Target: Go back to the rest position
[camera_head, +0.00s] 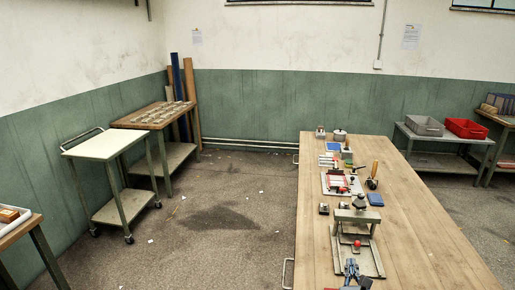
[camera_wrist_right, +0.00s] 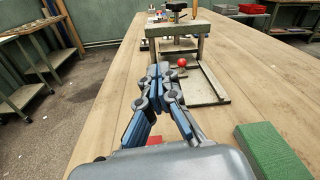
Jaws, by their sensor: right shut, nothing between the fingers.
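My right gripper (camera_head: 351,266) shows at the bottom edge of the head view, over the near part of the wooden workbench (camera_head: 420,235). In the right wrist view its blue and grey fingers (camera_wrist_right: 160,72) are closed together with nothing between them. It is in front of a grey metal fixture (camera_head: 357,216) with a red ball, and the fixture stands just beyond the fingertips in the wrist view (camera_wrist_right: 178,30). I cannot tell the exact gap between them. My left gripper is in neither view.
A green block (camera_wrist_right: 271,150) lies on the bench at the right of my right gripper. A blue block (camera_head: 375,199) and several small fixtures stand farther along the bench. A white-topped trolley (camera_head: 103,145) stands at the left. The floor between (camera_head: 215,215) is open.

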